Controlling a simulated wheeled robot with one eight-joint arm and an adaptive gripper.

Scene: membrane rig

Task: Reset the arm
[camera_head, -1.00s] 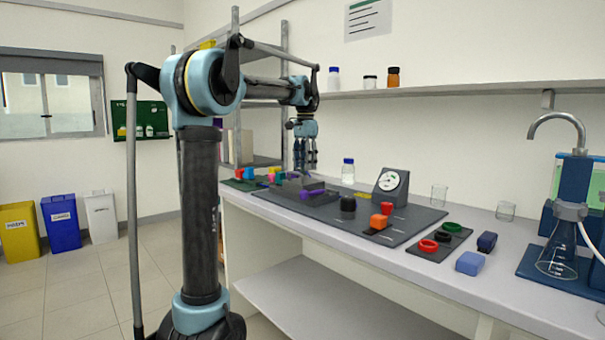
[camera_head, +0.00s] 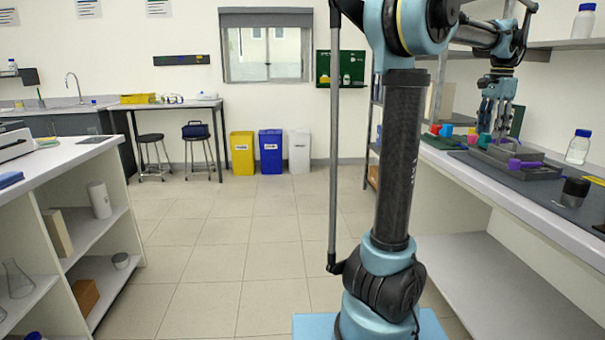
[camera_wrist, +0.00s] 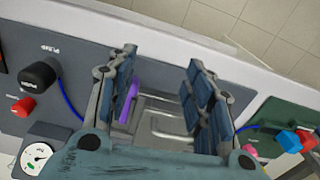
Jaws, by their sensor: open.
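My gripper (camera_head: 494,118) hangs at the end of my arm over the bench on the right in the head view. In the wrist view my gripper (camera_wrist: 165,95) has its two blue-padded fingers spread apart with nothing between them. Below it is a grey metal tray-like fixture (camera_wrist: 160,122) with a purple part (camera_wrist: 131,90) beside the left finger. The purple part also shows in the head view (camera_head: 515,163). I cannot tell the gripper's exact height above the fixture.
The black knob (camera_wrist: 40,73), red knob (camera_wrist: 24,106) and gauge (camera_wrist: 35,158) lie left in the wrist view. Coloured blocks (camera_wrist: 290,141) sit right on a green mat. A bottle (camera_head: 578,147) stands on the bench. The tiled floor (camera_head: 225,240) between benches is clear.

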